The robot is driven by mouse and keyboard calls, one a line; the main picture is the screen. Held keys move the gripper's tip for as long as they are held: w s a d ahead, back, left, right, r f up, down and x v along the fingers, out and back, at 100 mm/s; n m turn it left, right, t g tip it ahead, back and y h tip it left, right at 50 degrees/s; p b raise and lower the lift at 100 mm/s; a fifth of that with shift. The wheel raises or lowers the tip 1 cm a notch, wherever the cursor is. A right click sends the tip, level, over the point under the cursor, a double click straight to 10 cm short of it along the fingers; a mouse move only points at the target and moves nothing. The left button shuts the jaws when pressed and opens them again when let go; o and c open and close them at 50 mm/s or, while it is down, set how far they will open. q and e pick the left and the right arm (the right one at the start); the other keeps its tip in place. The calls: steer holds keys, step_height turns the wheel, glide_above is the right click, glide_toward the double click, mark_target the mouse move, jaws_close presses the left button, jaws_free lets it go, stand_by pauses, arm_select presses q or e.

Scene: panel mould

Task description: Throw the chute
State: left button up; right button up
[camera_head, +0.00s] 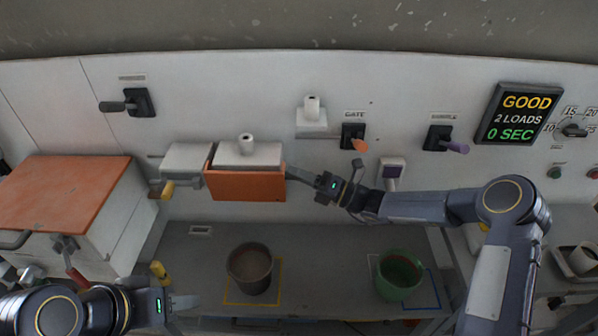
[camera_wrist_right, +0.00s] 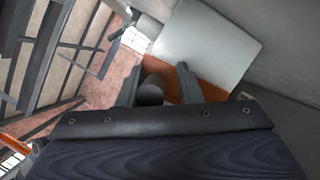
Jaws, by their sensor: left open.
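A grey box with an orange front (camera_head: 245,187), which may be the chute, juts from the panel at centre left. A white cylinder stands on its top. My right gripper (camera_head: 291,175) is at the right end of this box. In the right wrist view its fingers (camera_wrist_right: 158,80) are apart, with a dark round knob (camera_wrist_right: 152,88) between them, nearer the left finger. The orange face (camera_wrist_right: 212,91) and pale top lie just beyond. Whether a finger touches the knob cannot be told. My left gripper (camera_head: 184,311) is open and empty at lower left, partly cut off by the edge.
The display (camera_head: 517,115) reads GOOD, 2 LOADS, 0 SEC. A brown bucket (camera_head: 249,268) and a green bucket (camera_head: 399,275) stand below, with bare shelf between them.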

steer(key=shift+o, duration=1.3)
steer(key=shift+w+f, duration=0.2)
arm_select(q)
steer(key=shift+w, duration=0.15)
arm_select(e)
steer(key=shift+r, duration=0.1)
steer(key=shift+d+r, duration=0.1)
arm_select(q)
step_height(320, 180, down, 2)
steer(key=shift+f+b, duration=0.15)
steer(key=shift+b, duration=0.95)
arm_select(e)
steer(key=v, duration=0.7)
steer(key=shift+s+d, duration=0.2)
steer(key=shift+d, duration=0.1)
arm_select(q)
steer(key=shift+c, duration=0.4)
